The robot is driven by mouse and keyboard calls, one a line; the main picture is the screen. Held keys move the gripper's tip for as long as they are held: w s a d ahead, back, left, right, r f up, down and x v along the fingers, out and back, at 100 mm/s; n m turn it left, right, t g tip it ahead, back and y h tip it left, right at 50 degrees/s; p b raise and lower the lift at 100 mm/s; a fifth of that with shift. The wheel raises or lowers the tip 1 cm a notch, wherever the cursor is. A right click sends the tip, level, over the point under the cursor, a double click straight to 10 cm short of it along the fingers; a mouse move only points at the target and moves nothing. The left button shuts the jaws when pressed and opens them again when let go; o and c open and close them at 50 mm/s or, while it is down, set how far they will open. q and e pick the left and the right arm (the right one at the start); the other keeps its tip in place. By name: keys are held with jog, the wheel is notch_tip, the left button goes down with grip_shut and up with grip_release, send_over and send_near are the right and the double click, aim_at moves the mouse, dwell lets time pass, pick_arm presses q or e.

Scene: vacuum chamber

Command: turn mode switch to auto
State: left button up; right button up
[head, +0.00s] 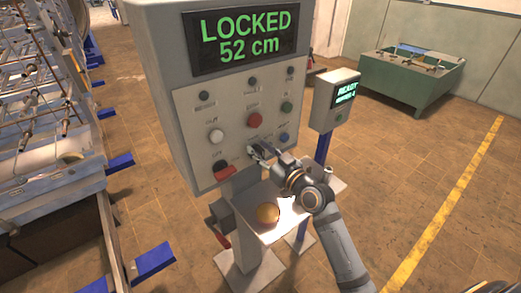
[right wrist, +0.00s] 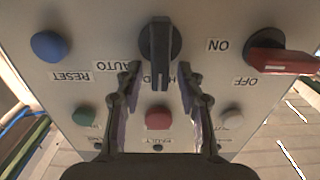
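The mode switch (right wrist: 160,52) is a black rotary knob with a raised bar handle, on the grey panel of the control box (head: 160,70). In the right wrist view its bar stands upright in the picture, between an AUTO label on the left and a partly covered label behind it. My right gripper (right wrist: 160,74) is open, its fingertips on either side of the bar with gaps visible. In the head view my right gripper (head: 258,150) is at the panel's lower right and largely hides the knob. My left gripper is not in view.
A red-handled ON/OFF switch (right wrist: 282,62) and a blue RESET button (right wrist: 50,46) flank the knob. A red button (head: 254,119) is above it. A READY post (head: 338,100) stands close right.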

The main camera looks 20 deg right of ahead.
jog(key=shift+w, duration=0.15)
grip_shut()
jog(key=shift+m, duration=0.3)
jog(key=m, duration=0.1)
jog(key=m+p, duration=0.1)
jog(key=shift+w+d+m, duration=0.1)
jog(key=shift+d+m, duration=0.25)
jog(key=shift+m, duration=0.05)
jog(key=m, duration=0.1)
jog(key=m+p, duration=0.1)
jog(key=m, duration=0.1)
jog(key=shift+w+d+f+m, duration=0.15)
jog(key=shift+d+f+m, duration=0.05)
jog(key=shift+d+m, duration=0.15)
jog(key=shift+w+d+f+m+p, duration=0.1)
jog(key=shift+f+m+p, duration=0.1)
jog(key=shift+m, duration=0.6)
jog(key=shift+s+d+f+m+p, duration=0.1)
jog(key=shift+d+f+m, duration=0.05)
jog(key=shift+m, duration=0.7)
jog(key=shift+w+d+f+m+p, duration=0.1)
jog(key=shift+f+m, duration=0.1)
jog(key=shift+m, duration=0.6)
